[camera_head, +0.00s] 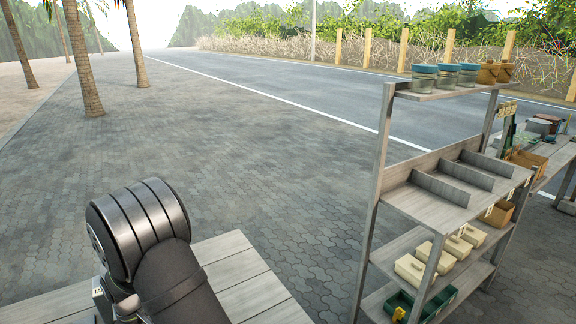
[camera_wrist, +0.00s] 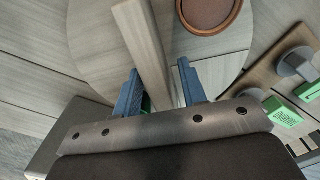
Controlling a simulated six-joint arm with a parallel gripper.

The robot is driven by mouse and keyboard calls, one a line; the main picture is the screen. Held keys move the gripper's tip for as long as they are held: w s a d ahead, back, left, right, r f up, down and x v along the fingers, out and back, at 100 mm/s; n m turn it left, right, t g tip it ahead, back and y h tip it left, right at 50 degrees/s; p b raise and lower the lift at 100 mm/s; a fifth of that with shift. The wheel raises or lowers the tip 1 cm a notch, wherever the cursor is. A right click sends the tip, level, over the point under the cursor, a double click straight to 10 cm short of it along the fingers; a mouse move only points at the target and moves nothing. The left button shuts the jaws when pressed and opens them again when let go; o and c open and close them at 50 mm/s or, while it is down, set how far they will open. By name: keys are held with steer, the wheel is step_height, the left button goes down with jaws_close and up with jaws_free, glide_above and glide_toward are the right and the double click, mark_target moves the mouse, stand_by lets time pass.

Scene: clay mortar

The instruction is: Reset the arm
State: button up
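My gripper (camera_wrist: 161,88) shows in the wrist view, with two blue fingers held apart. A pale wooden bar (camera_wrist: 143,40) runs down the picture and shows in the gap between the fingers. I cannot tell whether the fingers touch it. Behind it is a round pale wooden board (camera_wrist: 95,40). In the head view my dark arm (camera_head: 150,235) shows at the lower left, over a plank surface; its gripper is hidden there.
A brown round dish (camera_wrist: 208,12) sits at the upper right of the wrist view. Green labelled blocks (camera_wrist: 281,112) lie at its right. A grey shelf rack (camera_head: 430,200) with boxes and jars stands right in the head view. Open paving (camera_head: 240,180) lies beyond my arm.

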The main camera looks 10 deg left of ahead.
steer(key=shift+r, duration=0.15)
step_height(320, 180, up, 17)
step_height(320, 180, down, 17)
steer(key=shift+f, duration=0.1)
steer(key=shift+r+m, duration=0.2)
steer(key=shift+m, duration=0.4)
step_height(320, 180, up, 17)
step_height(320, 180, down, 17)
steer(key=m, duration=0.7)
steer(key=shift+f, duration=0.2)
steer(key=shift+w+a+r+m, duration=0.15)
steer(key=shift+r+m, duration=0.15)
steer(key=shift+r, duration=0.7)
